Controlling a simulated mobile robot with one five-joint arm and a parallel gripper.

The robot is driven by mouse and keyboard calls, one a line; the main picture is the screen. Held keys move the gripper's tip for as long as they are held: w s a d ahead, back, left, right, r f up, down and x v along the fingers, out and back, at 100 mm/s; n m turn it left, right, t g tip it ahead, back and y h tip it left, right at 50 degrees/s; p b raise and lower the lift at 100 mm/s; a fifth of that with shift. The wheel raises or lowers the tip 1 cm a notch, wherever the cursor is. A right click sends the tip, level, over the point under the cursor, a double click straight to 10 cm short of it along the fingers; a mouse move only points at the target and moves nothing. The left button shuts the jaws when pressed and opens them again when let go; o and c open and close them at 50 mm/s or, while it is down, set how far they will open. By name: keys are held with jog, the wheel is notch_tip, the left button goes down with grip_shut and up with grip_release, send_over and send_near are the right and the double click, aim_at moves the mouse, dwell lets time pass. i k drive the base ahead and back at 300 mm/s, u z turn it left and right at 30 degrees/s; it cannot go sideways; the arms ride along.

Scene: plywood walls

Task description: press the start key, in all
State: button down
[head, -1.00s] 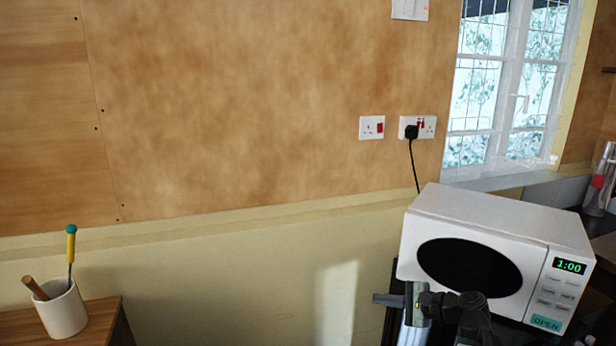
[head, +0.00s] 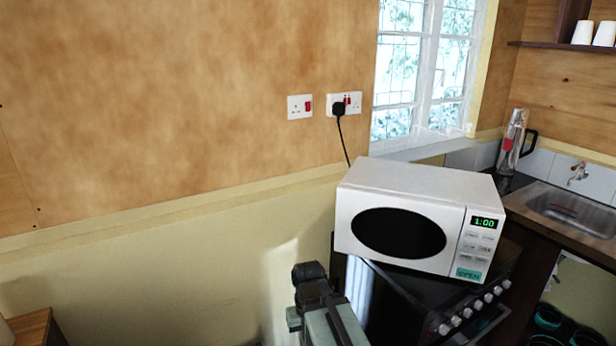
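A white microwave (head: 400,178) stands at the right of centre in the head view, on top of a black cooker. Its dark oval door window (head: 398,233) faces me. Its control panel (head: 475,246) has a green display (head: 484,222) reading 1:00. Several small grey keys (head: 477,243) sit below the display, their labels too small to read, so I cannot tell which is start. A teal OPEN key (head: 468,274) is at the bottom. My gripper (head: 310,272) is at the lower centre, left of the microwave and apart from the keys. Its fingers cannot be made out clearly.
The black cooker (head: 425,300) has a row of knobs. A sink (head: 575,208) and a glass jug (head: 512,142) are at the right. Two wall sockets are behind, one with a plug and cord (head: 341,125). A wooden cabinet (head: 32,328) is at the lower left.

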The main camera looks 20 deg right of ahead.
aim_at(479, 259)
jog(key=z, duration=1.45)
